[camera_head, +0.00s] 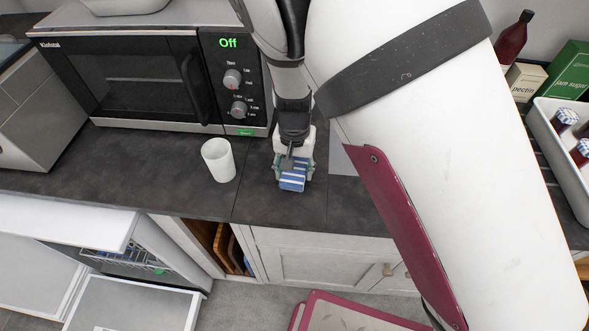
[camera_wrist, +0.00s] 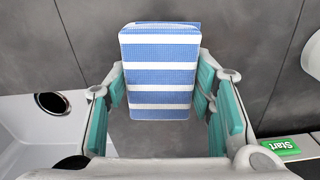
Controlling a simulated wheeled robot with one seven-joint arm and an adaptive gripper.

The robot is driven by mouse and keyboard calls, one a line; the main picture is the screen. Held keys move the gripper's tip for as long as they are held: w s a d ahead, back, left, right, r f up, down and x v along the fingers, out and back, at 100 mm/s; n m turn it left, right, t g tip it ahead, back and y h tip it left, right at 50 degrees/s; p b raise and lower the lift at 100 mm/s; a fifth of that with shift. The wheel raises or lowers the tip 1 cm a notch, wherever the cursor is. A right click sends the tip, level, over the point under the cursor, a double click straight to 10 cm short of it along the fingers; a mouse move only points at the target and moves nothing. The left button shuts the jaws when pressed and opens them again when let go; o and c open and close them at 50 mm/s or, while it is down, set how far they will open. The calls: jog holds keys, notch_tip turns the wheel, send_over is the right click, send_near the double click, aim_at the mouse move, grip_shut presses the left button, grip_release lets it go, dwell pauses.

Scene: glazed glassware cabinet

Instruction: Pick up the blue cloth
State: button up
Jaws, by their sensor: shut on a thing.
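The blue cloth (camera_head: 292,183) is a folded block with white stripes, at the middle of the dark worktop in the head view. It also shows in the wrist view (camera_wrist: 160,75), upper middle. My gripper (camera_head: 293,168) points down over it, with its green-padded fingers on either side. In the wrist view my gripper (camera_wrist: 161,88) is shut on the cloth, with the pads against its two sides. I cannot tell whether the cloth touches the worktop; its underside is hidden.
A white cup (camera_head: 218,160) stands left of the cloth. A microwave (camera_head: 130,75) reading "Off" stands behind. A white tray with jars (camera_head: 565,150) and a green box (camera_head: 568,78) are at the right. An open dishwasher (camera_head: 135,262) is below left.

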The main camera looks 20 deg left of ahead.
aim_at(295, 169)
jog(key=shift+r, duration=0.7)
notch_tip(295, 169, up, 2)
jog(key=shift+d+r, duration=0.1)
jog(key=s+d, duration=0.1)
jog(key=d, duration=0.4)
jog(key=s+d+b, duration=0.1)
jog(key=d, duration=0.4)
jog(key=s+d+r+b, duration=0.1)
jog(key=d, duration=0.4)
jog(key=shift+d+r, duration=0.1)
jog(key=shift+d, duration=0.15)
